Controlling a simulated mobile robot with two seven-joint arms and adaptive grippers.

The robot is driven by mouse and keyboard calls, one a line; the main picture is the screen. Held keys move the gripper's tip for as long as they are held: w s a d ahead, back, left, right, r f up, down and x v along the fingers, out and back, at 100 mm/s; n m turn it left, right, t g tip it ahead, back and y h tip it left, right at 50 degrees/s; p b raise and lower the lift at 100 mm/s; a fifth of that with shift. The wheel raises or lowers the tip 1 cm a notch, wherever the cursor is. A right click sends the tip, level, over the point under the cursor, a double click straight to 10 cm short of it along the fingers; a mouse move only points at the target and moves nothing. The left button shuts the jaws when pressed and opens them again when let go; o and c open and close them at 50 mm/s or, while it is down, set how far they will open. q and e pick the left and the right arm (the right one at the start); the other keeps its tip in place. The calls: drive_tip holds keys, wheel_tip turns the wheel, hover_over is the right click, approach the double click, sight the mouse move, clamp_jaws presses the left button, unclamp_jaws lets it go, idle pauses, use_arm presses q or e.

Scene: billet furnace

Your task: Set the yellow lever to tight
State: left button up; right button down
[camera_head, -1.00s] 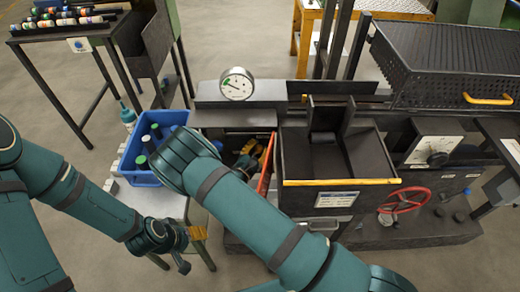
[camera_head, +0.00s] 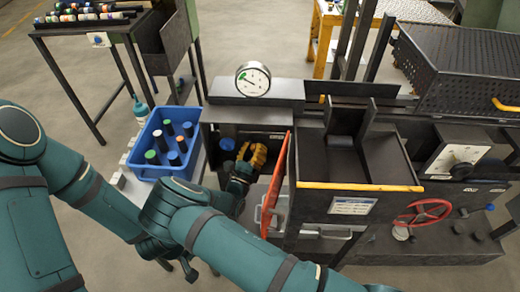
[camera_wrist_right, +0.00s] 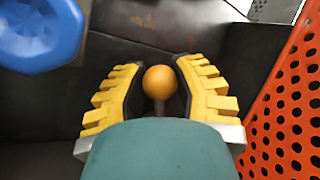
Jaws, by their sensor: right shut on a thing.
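The yellow lever's round knob (camera_wrist_right: 159,82) sits between the two yellow-padded fingers of my right gripper (camera_wrist_right: 160,92) in the right wrist view. The gripper is shut on it; a short dark stem shows below the knob. In the head view my right gripper (camera_head: 255,155) reaches into the dark open bay left of the orange door, and it hides the lever there. No tight marking can be read. My left gripper is hidden behind my right arm; only the left forearm and wrist parts show.
The orange perforated door (camera_head: 277,185) stands close right of my right gripper, also in the wrist view (camera_wrist_right: 285,120). A blue-topped knob (camera_wrist_right: 40,30) is close on the left. A round gauge (camera_head: 253,79) stands above the bay. A blue crate (camera_head: 148,172) holds several bottles. A red handwheel (camera_head: 422,212) is at right.

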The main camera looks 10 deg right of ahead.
drive_tip(key=shift+w+a+f+n+t+y, duration=0.15)
drive_tip(key=shift+a+n+t+y, duration=0.15)
drive_tip(key=shift+n, duration=0.4)
drive_tip(key=shift+w+a+f+n+t+y, duration=0.1)
drive_tip(key=shift+a+n+t+y, duration=0.25)
drive_tip(key=shift+n, duration=0.35)
drive_tip(key=c, duration=0.9)
unclamp_jaws()
drive_tip(key=shift+s+d, duration=0.1)
drive_tip(key=shift+d, duration=0.05)
